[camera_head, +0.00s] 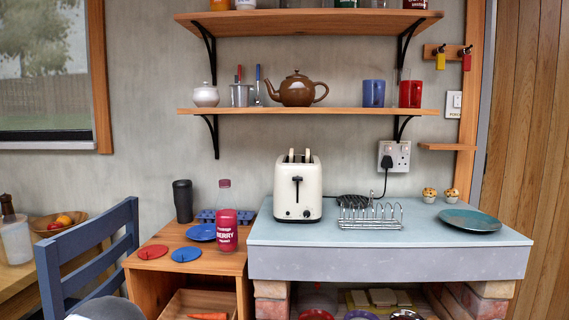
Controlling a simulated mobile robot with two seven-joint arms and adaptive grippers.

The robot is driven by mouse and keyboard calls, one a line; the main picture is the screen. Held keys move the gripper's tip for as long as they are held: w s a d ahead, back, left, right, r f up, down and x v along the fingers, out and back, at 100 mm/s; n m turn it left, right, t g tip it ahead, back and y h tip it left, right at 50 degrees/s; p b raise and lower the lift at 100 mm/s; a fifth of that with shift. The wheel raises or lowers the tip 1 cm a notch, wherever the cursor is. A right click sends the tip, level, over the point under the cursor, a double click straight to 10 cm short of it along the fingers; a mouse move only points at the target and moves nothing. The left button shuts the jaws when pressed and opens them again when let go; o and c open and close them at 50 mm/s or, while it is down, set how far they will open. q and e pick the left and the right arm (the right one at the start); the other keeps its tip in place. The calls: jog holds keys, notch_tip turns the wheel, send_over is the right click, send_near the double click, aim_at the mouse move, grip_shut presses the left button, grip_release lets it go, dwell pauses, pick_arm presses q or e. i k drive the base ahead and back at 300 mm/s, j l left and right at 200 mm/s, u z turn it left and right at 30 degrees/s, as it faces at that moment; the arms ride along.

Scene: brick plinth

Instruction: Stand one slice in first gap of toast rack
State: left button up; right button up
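The metal toast rack (370,217) stands on the pale top of the brick plinth, right of the cream toaster. Its wire gaps look empty. The cream toaster (298,192) stands upright with its lever facing front. Two thin brown slices (291,156) stick up edge-on from its slots; their lower parts are hidden inside. Flat pale pieces that look like bread (383,297) lie on a board under the plinth top. Neither of my grippers is in view.
A teal plate (470,220) and two muffins (429,195) are right of the rack. A black cord (352,200) runs behind it to the wall socket (394,156). A red bottle (227,220) stands left on the wooden cabinet (143,263). A shelf (300,110) overhangs the back. The plinth's front strip is clear.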

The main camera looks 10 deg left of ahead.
aim_at(371, 208)
jog(key=i+j+z, duration=0.15)
jog(key=j, duration=0.65)
jog(key=j+z, duration=0.2)
jog(key=j, duration=0.55)
